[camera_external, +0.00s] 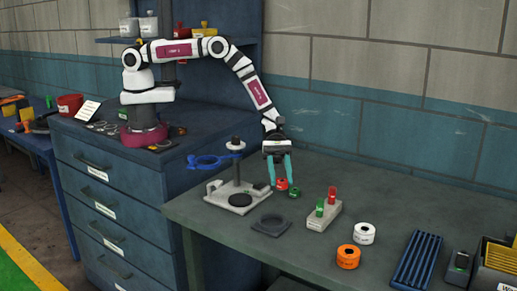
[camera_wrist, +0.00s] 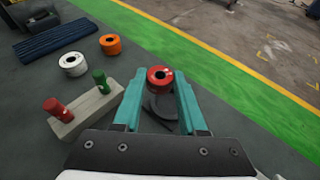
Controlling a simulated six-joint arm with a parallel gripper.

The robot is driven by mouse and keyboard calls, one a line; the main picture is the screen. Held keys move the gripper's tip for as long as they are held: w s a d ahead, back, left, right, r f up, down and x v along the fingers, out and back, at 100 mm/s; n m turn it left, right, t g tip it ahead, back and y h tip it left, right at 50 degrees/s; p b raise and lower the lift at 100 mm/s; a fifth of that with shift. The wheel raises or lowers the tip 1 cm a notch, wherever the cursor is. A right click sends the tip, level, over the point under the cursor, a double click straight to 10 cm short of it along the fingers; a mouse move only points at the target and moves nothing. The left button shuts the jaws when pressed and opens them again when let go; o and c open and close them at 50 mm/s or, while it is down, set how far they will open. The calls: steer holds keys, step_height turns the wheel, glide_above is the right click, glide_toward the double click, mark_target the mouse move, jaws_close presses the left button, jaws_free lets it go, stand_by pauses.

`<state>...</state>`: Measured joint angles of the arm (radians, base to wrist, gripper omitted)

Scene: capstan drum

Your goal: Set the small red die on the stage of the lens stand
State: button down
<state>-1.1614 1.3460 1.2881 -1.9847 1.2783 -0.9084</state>
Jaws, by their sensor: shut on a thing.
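The small red die (camera_external: 282,184) is a short round piece with a dark centre hole. My gripper (camera_external: 280,178) points down with its teal fingers shut on it, above the grey bench. In the wrist view, the red die (camera_wrist: 158,75) sits between the fingertips (camera_wrist: 159,84). The lens stand (camera_external: 236,190) is left of my gripper. It has a pale base, a dark post and a blue ring arm reaching left. Its stage (camera_external: 240,200) looks like a pale disc on the base, with nothing seen on it. The stand is not seen in the wrist view.
A small green round piece (camera_external: 295,193) is just right of the red die. A dark flat ring plate (camera_external: 270,225) lies in front. A block with red and green pegs (camera_external: 318,216), white roll (camera_external: 364,233), orange roll (camera_external: 348,257) and blue slotted rack (camera_external: 416,260) stand to the right.

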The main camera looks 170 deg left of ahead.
steer(key=w+d+m+g+h, duration=0.3)
steer(key=d+m+g+h, duration=0.75)
steer(key=d, duration=1.25)
steer(key=s+d+m+g+y, duration=0.1)
steer(key=s+d+m+g, duration=0.9)
steer(key=m, duration=0.4)
steer(key=a+r+m+g+y, duration=0.2)
steer(key=r+m+g+y, duration=0.1)
steer(key=m+y, duration=0.5)
steer(key=a+r+m+g+y, duration=0.2)
steer(key=a+m+y, duration=0.1)
steer(key=m+y, duration=0.45)
steer(key=m+t+y, duration=0.5)
steer(key=m+y, duration=0.1)
steer(key=y, duration=0.1)
glide_above(236, 200)
steer(key=f, duration=0.8)
steer(key=shift+w+d+f, duration=0.1)
steer(key=shift+d+f, duration=0.25)
steer(key=shift+d, duration=0.05)
steer(key=shift+g, duration=0.25)
steer(key=shift+a+f, duration=0.2)
steer(key=shift+f, duration=0.9)
steer(key=shift+a+f, duration=0.15)
steer(key=shift+f, duration=0.95)
